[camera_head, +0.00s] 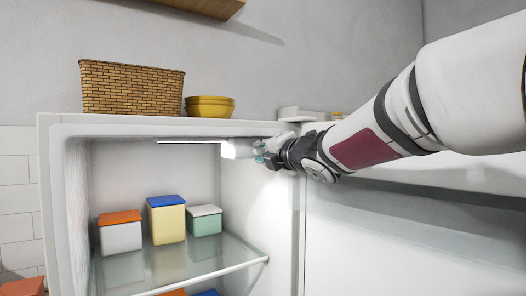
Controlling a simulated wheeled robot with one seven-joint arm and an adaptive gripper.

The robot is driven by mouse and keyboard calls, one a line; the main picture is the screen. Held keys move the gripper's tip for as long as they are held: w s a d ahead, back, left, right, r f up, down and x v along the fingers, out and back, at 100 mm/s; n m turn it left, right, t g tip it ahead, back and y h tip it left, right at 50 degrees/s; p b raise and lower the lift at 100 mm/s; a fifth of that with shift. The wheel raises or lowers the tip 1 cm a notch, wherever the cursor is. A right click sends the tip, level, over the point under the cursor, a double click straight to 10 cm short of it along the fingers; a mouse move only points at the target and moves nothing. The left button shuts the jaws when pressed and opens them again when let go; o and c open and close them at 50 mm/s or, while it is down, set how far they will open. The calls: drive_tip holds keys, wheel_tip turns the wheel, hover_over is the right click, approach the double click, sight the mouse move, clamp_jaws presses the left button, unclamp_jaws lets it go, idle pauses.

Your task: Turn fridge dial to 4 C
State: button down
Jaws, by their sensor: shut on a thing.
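The fridge (130,129) stands open, with its inside wall lit near the top right. My arm reaches in from the right, and my gripper (258,154) is at the upper right of the fridge compartment, just under its top edge. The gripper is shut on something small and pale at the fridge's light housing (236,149). I take this to be the dial, but the fingers and the glare hide its shape. Its marks and setting cannot be read from here.
A glass shelf (205,266) holds a white box with orange lid (120,236), a yellow box with blue lid (167,222) and a green box with pale lid (205,222). A wicker basket (132,88) and yellow bowls (209,107) stand on top. The open door (400,250) is at right.

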drive_tip(key=m+p, duration=0.1)
drive_tip(key=p, duration=0.1)
drive_tip(key=m+p, duration=0.1)
drive_tip(key=m, duration=0.1)
drive_tip(key=shift+s+r+g+p, duration=0.1)
drive_tip(key=shift+r+g+p, duration=0.1)
drive_tip(key=shift+g+p, duration=0.15)
drive_tip(key=m+p, duration=0.3)
drive_tip(key=p, duration=0.1)
drive_tip(key=shift+d+m, duration=0.1)
drive_tip(key=shift+m, duration=0.2)
drive_tip(key=m+g+p, duration=0.1)
drive_tip(key=m+p, duration=0.2)
drive_tip(key=shift+f+m+g+y+p, duration=0.1)
drive_tip(key=shift+m+g+y+p, duration=0.2)
drive_tip(key=shift+m+p, duration=1.05)
drive_tip(key=shift+w+m, duration=0.2)
drive_tip(key=shift+m, duration=0.05)
drive_tip(key=c, duration=1.6)
unclamp_jaws()
drive_tip(key=shift+c, duration=0.2)
